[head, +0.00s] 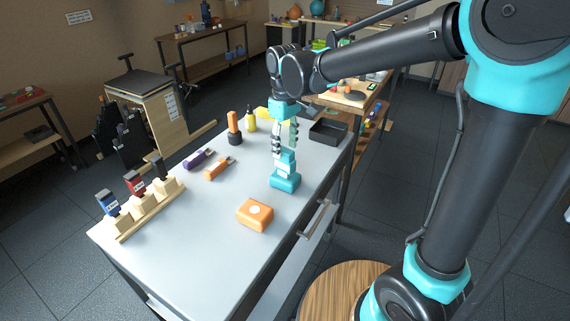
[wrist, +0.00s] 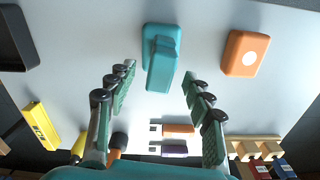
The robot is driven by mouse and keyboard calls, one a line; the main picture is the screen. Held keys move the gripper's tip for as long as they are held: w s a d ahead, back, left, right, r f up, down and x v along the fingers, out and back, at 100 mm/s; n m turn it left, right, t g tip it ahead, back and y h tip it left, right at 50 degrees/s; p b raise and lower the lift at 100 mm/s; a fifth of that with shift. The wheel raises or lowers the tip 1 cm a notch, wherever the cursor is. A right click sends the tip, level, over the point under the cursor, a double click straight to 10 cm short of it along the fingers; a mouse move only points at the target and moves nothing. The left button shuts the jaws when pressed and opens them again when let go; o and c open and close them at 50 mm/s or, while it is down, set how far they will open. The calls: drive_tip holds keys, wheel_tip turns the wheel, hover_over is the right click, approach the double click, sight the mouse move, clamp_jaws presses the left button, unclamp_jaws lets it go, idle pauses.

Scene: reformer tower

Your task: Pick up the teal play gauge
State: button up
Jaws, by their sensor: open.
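The teal play gauge (head: 285,179) stands on the grey table, a block with a wider base and a narrower upper part. In the wrist view the gauge (wrist: 161,57) lies ahead of and between the two fingers. My gripper (head: 285,150) points down over it, with its fingers around or just above the gauge's upper part in the head view. My gripper (wrist: 158,75) is open, with nothing between its pads that it touches. Whether the fingertips reach below the gauge's top I cannot tell.
An orange block (head: 255,214) with a white dot sits nearby. A wooden rack (head: 150,208) with several handled items stands at the left. Purple (head: 198,158) and orange (head: 219,168) tools lie behind. A black tray (head: 328,131) and yellow bottle (head: 251,122) are farther back. The front table surface is clear.

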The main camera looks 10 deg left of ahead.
sight(285, 161)
drive_tip(key=shift+s+f, duration=0.1)
drive_tip(key=shift+f, duration=3.1)
drive_tip(key=shift+c, duration=0.5)
clamp_jaws()
